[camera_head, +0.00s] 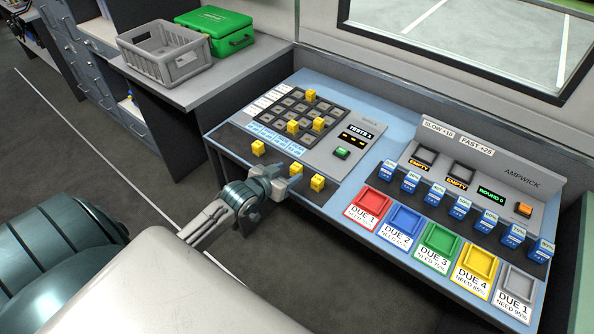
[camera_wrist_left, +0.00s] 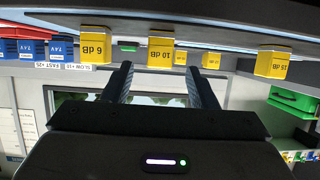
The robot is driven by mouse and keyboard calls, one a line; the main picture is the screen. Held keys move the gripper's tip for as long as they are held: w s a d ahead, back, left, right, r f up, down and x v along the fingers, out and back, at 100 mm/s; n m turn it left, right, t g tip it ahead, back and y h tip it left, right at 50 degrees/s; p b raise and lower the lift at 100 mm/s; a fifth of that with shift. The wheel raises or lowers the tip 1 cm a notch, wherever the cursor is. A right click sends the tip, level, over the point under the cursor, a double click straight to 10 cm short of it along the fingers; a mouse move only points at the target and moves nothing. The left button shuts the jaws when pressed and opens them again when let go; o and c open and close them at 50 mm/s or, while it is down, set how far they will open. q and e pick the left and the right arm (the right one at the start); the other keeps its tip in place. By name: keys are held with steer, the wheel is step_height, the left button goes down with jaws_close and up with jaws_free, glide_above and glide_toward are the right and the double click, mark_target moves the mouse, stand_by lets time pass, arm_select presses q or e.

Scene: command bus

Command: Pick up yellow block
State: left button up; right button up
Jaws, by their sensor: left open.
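Several yellow blocks stand on the left panel. Three are along its front edge: a left one (camera_head: 258,148), a middle one (camera_head: 296,168) and a right one (camera_head: 317,183). Others sit on the dark key grid (camera_head: 285,107). In the left wrist view, which is upside down, the blocks read 6 dB (camera_wrist_left: 95,47), 10 dB (camera_wrist_left: 160,51) and 25 dB (camera_wrist_left: 272,63). My left gripper (camera_head: 288,179) is open and empty, just in front of the middle block. In the wrist view its fingers (camera_wrist_left: 157,82) point toward the 10 dB block, apart from it. My right gripper is out of view.
Blue blocks (camera_head: 408,182) stand in a row on the right panel, behind coloured DUE trays, the first red (camera_head: 370,205). A grey crate (camera_head: 165,55) and green case (camera_head: 216,30) are on the side counter. Open floor lies in front of the desk.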

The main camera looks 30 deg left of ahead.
mark_target(293, 170)
arm_select(q)
steer(key=x, duration=0.3)
steer(key=shift+w+f+p, duration=0.2)
steer(key=shift+w+p, duration=0.1)
steer(key=shift+p, duration=0.1)
steer(key=shift+w+d+f, duration=0.1)
steer(key=shift+w+f, duration=0.15)
steer(key=shift+w, duration=0.2)
steer(key=c, duration=1.1)
steer(key=shift+r, duration=0.1)
